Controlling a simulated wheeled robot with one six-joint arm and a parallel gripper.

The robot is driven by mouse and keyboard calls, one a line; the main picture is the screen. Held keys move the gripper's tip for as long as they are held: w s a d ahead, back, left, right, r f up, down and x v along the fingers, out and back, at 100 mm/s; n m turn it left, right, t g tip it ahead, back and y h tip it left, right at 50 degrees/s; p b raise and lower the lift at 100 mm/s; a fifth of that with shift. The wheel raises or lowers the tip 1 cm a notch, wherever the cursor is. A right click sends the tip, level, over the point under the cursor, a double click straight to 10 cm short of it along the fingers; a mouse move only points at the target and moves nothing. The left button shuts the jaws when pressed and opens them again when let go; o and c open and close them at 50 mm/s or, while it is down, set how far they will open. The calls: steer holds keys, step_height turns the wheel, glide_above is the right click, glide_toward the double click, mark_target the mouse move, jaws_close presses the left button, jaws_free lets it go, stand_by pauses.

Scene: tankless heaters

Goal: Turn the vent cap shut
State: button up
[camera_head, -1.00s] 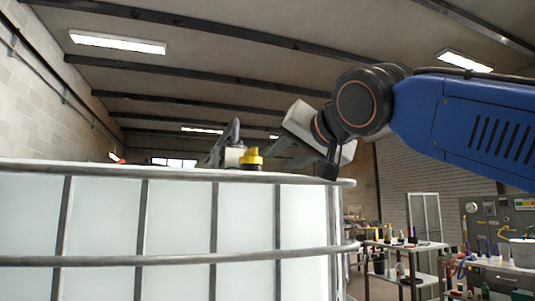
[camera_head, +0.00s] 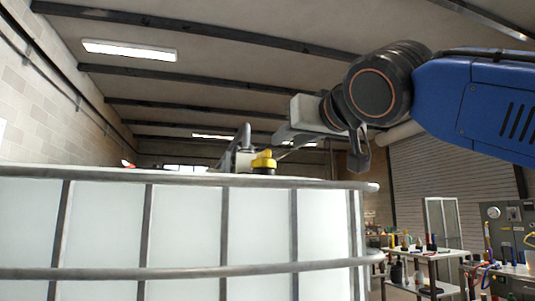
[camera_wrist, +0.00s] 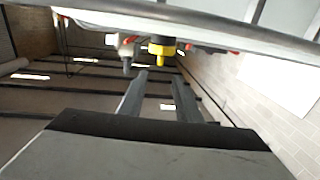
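The yellow vent cap (camera_head: 264,160) stands on top of the large white caged tank (camera_head: 180,230), near the top rail. In the wrist view, which appears upside down, the yellow cap (camera_wrist: 162,47) is straight ahead, beyond the fingertips. A grey fitting (camera_head: 240,152) stands just left of the cap in the head view. My gripper (camera_head: 281,137) is up and to the right of the cap, pointing left. In the wrist view its two fingers (camera_wrist: 160,76) are apart with nothing between them. The cap looks clear of the fingers.
The tank's metal top rail (camera_head: 200,179) runs below the cap in the head view. A white shelf cart (camera_head: 425,254) with bottles and tools stands at the right. The space above the tank is open.

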mark_target(269, 151)
steer(key=x, duration=1.4)
steer(key=shift+s, duration=0.1)
steer(key=shift+c, duration=0.7)
jaws_close()
